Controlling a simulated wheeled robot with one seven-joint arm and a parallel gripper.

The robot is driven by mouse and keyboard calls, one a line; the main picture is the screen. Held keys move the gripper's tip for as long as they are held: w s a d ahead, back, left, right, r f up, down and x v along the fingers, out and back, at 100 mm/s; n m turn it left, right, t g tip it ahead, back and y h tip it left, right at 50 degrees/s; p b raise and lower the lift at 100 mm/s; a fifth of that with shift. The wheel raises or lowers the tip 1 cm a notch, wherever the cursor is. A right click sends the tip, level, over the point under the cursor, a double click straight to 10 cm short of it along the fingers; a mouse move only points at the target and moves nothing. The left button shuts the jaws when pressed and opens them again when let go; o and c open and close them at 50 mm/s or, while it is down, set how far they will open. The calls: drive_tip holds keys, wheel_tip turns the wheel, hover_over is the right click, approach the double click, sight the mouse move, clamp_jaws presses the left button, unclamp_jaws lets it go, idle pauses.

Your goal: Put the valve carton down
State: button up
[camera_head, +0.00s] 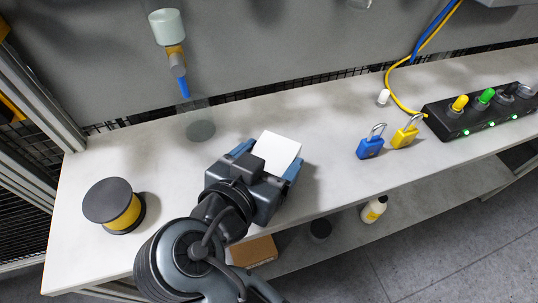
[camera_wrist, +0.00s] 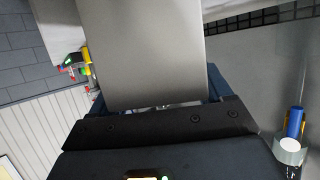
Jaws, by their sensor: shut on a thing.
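The valve carton (camera_head: 277,150) is a plain white box. It is between the fingers of my gripper (camera_head: 265,160), above or on the bench top near its middle; I cannot tell whether it touches the surface. In the wrist view the carton (camera_wrist: 145,50) shows as a large pale grey face that fills the top middle. The blue fingers of my gripper (camera_wrist: 155,100) are shut on it at both sides. The carton's underside is hidden.
The grey bench (camera_head: 330,140) has free room right of the carton. A black and yellow spool (camera_head: 120,205) stands at left. Blue (camera_head: 370,148) and yellow (camera_head: 404,136) padlocks, a yellow cable (camera_head: 395,95) and a black power strip (camera_head: 475,112) are at right.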

drive_tip(key=o, duration=1.2)
drive_tip(key=b+v, duration=0.1)
drive_tip(key=v, duration=1.1)
